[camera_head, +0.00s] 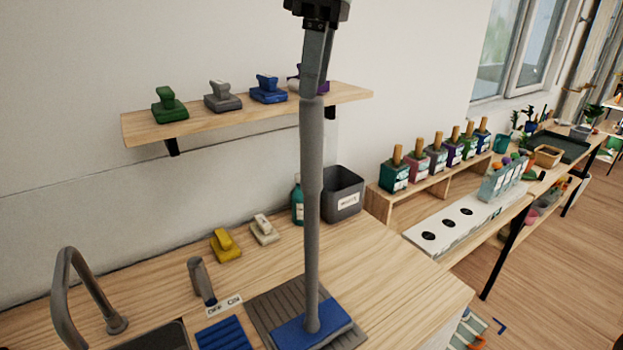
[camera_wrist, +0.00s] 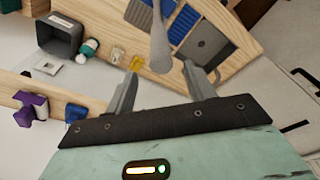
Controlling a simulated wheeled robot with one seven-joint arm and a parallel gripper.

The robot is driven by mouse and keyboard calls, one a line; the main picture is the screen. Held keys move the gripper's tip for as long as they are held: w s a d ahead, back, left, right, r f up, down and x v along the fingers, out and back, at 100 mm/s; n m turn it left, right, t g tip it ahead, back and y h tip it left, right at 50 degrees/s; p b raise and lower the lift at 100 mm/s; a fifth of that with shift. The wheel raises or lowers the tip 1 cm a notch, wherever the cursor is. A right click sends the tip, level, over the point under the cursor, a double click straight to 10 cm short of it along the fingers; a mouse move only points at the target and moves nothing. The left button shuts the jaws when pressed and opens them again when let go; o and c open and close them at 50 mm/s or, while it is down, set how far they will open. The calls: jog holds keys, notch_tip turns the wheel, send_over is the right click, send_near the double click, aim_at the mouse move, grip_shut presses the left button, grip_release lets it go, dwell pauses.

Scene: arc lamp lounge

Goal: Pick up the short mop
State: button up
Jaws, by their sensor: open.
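The short mop (camera_head: 313,170) stands upright on the counter in the head view, with a long grey handle and a flat blue head (camera_head: 322,320) on a grey ribbed mat (camera_head: 262,306). My gripper (camera_head: 315,88) is above it, pointing down at the top of the handle. In the wrist view my gripper (camera_wrist: 161,75) is open, its two grey fingers spread apart. The rounded end of the mop handle (camera_wrist: 159,48) shows between and just beyond the fingertips. I cannot tell whether a finger touches it.
A wall shelf (camera_head: 235,120) with several coloured brushes is behind the handle, close to my gripper. The counter's right side is clear.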

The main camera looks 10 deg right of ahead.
aim_at(310, 126)
notch_tip(310, 126, down, 2)
jog(key=shift+w+a+f, duration=0.1)
jog(key=shift+a+f, duration=0.05)
jog(key=shift+f, duration=0.05)
jog(key=shift+a+f+p, duration=0.15)
jog(key=shift+f+p, duration=0.45)
jog(key=shift+f, duration=0.7)
jog(key=shift+a+f+p, duration=0.1)
jog(key=shift+f+p, duration=0.5)
jog(key=shift+f, duration=0.7)
grip_shut()
